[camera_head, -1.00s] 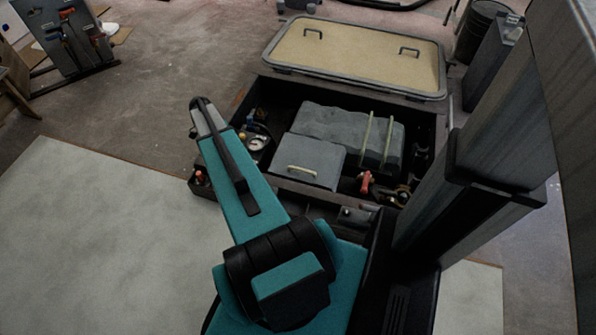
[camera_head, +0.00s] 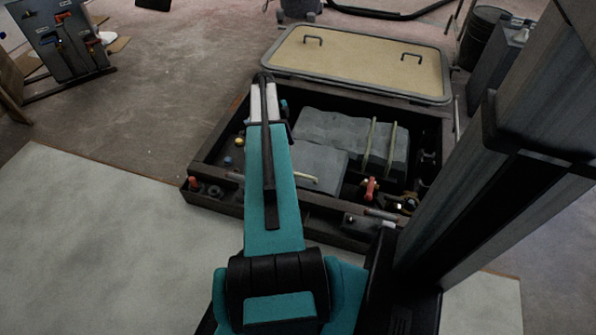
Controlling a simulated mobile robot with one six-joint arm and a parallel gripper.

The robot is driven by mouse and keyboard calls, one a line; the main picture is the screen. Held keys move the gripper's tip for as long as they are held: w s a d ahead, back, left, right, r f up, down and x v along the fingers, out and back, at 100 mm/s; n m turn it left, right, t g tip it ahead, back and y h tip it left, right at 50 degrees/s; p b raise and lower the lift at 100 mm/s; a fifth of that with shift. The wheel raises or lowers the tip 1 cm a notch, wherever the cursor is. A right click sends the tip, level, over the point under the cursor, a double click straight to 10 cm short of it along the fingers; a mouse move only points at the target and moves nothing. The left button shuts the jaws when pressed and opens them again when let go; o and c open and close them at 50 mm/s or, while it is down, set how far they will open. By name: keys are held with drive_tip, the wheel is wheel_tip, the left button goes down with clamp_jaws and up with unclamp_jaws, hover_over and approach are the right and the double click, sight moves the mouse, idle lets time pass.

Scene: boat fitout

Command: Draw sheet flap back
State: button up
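A dark open box (camera_head: 345,236) set in the floor holds a lumpy grey sheet-like cover (camera_head: 330,128) with two cream strips (camera_head: 369,145) across its right part. In front of it lies a flatter grey piece (camera_head: 322,160) with a cream bar (camera_head: 306,178) near its front edge; this looks like the flap, lying flat. My teal arm crosses in front of its left end and hides part of it. The arm's pale end reaches over the box's back left. My gripper's fingers do not show; the arm hides them.
A tan hatch lid (camera_head: 360,62) with two handles lies behind the box. A red valve handle (camera_head: 370,188) and fittings sit at the box's front right. A pale floor panel (camera_head: 100,235) lies clear on the left. A dark drum (camera_head: 486,35) stands at the back right.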

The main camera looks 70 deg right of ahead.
drive_tip(key=shift+f, duration=0.15)
drive_tip(key=b, duration=0.5)
hover_over(298, 169)
drive_tip(key=s+a, duration=0.2)
drive_tip(key=a, duration=0.2)
drive_tip(key=f, duration=1.2)
drive_tip(key=shift+w+f, duration=0.15)
drive_tip(key=shift+w, duration=0.05)
clamp_jaws()
